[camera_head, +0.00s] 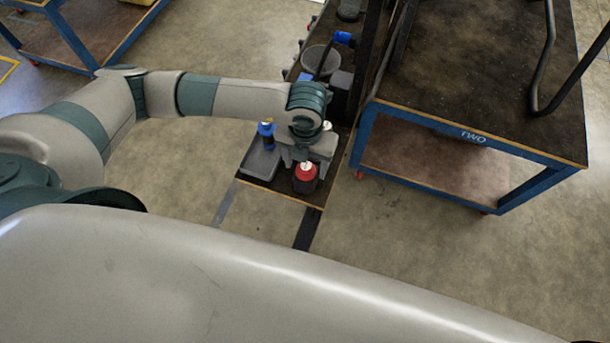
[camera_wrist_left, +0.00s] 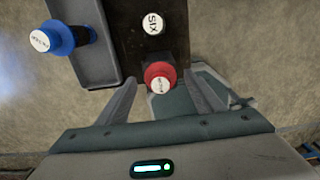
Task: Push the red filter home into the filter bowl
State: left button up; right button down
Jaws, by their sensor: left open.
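The red filter (camera_head: 306,171) has a white labelled top and stands at the near end of the narrow dark bench, on or in a dark round body (camera_head: 304,186) that looks like the filter bowl. How deep it sits I cannot tell. In the left wrist view the red filter (camera_wrist_left: 160,70) is at the fingertips. My left gripper (camera_head: 303,163) is open over it, and its fingers (camera_wrist_left: 163,88) lie either side of it in that view, without visible grip. The bowl is mostly hidden there. My right gripper is in neither view.
A grey tray (camera_head: 259,165) beside the filter holds a blue filter (camera_head: 266,129). A white disc marked SIX (camera_wrist_left: 152,23) is on the dark bench. A blue-framed table (camera_head: 475,136) stands close on the right. Open floor lies in front.

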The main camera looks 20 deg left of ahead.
pick_arm(q)
jog(key=c, duration=1.5)
jog(key=shift+o, duration=0.2)
jog(key=shift+r, duration=0.1)
jog(key=shift+r+p, duration=1.8)
jog(key=shift+r, duration=1.1)
jog(key=shift+r, duration=0.15)
jog(key=shift+r+p, duration=1.65)
jog(key=shift+r, duration=1.15)
